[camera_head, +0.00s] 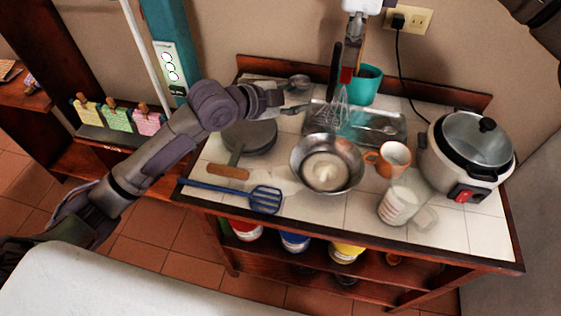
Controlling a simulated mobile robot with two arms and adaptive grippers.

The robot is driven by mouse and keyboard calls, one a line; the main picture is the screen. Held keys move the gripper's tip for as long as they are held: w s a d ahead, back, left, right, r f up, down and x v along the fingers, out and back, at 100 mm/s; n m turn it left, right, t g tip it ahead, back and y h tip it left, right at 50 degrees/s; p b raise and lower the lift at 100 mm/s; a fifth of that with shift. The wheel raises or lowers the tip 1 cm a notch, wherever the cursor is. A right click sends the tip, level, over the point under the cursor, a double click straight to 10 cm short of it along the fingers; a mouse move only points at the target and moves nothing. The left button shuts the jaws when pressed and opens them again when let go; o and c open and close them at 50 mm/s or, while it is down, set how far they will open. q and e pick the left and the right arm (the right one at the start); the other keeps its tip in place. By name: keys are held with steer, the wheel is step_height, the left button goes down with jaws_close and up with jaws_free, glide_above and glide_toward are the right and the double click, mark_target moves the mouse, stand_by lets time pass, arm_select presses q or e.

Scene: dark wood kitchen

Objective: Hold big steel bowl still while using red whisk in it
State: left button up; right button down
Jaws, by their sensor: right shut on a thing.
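The big steel bowl (299,163) stands upright on the tiled counter, with pale contents in its bottom. My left gripper (302,97) is open and empty behind the bowl and a little to its left, not touching it. My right gripper (347,68) comes in from the top and is shut on the red whisk (341,107). Its red handle is mostly hidden by the gripper, and its wire loops hang down in front of the teal container, above the steel tray, behind the bowl.
A steel tray (388,130), a teal container (366,86) and an orange-and-white mug (393,160) stand behind and right of the bowl. A clear measuring cup (398,205) and a rice cooker (465,150) are further right. A pan (250,137) and a blue slotted spatula (265,199) lie left.

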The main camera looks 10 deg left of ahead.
arm_select(q)
steer(key=s+d+f+m+g+y, duration=0.1)
steer(key=s+d+f+m+g, duration=0.1)
steer(key=s+f+m+g, duration=0.3)
arm_select(e)
steer(key=shift+a, duration=0.1)
arm_select(q)
steer(key=m+g+y, duration=0.1)
steer(key=m+y, duration=0.2)
steer(key=m, duration=0.2)
glide_toward(303, 178)
steer(key=x, duration=1)
steer(key=shift+s, duration=0.15)
jaws_close()
